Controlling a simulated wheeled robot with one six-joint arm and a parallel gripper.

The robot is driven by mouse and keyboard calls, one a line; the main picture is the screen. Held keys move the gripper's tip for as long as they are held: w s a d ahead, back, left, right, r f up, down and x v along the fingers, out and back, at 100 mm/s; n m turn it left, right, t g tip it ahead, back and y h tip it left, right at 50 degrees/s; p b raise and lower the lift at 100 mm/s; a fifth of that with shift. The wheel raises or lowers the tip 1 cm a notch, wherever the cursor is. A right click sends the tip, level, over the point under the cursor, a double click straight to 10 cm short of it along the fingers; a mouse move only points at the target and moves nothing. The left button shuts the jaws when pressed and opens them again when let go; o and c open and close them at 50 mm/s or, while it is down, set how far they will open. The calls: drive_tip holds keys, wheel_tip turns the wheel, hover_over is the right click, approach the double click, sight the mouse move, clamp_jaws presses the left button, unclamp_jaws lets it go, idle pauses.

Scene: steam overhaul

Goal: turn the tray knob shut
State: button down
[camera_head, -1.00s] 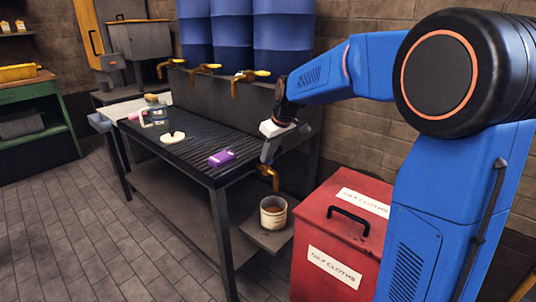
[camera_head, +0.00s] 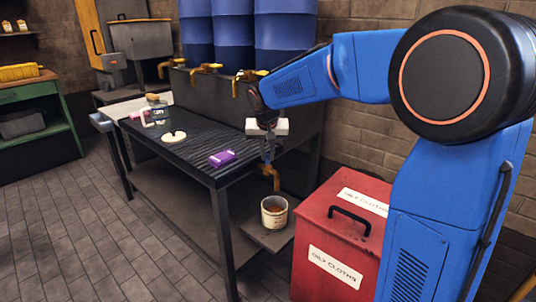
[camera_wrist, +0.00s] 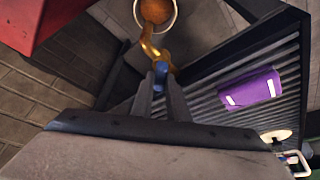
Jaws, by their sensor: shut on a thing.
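The tray knob (camera_wrist: 160,76) is a small blue piece on top of a brass tap (camera_wrist: 150,42), seen in the wrist view. My gripper (camera_wrist: 160,84) is shut on the knob, one finger on each side. In the head view my gripper (camera_head: 268,152) points down at the near right corner of the slatted tray bench (camera_head: 190,150). The brass tap (camera_head: 273,178) curves down below it. The knob is mostly hidden there by the fingers. No stream from the spout can be made out.
A pale can (camera_head: 265,220) with brown contents stands under the spout on a low shelf. A red oily-cloths bin (camera_head: 320,230) stands close on the right. A purple item (camera_head: 221,158) and a pale ring-shaped item (camera_head: 174,138) lie on the bench. Blue drums stand behind.

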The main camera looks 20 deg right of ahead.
drive_tip(key=m, duration=0.2)
drive_tip(key=m+g+h, duration=0.1)
drive_tip(key=m, duration=0.1)
drive_tip(key=shift+w+a+h, duration=0.1)
drive_tip(key=shift+a+h, duration=0.05)
drive_tip(key=shift+h, duration=0.15)
drive_tip(key=shift+w+m+g+h, duration=0.1)
drive_tip(key=shift+m+g+h, duration=0.35)
drive_tip(key=shift+m, duration=1.45)
drive_tip(key=c, duration=1.7)
unclamp_jaws()
drive_tip(key=shift+a, duration=0.1)
drive_tip(key=v, duration=1.7)
drive_tip(key=shift+r, duration=0.2)
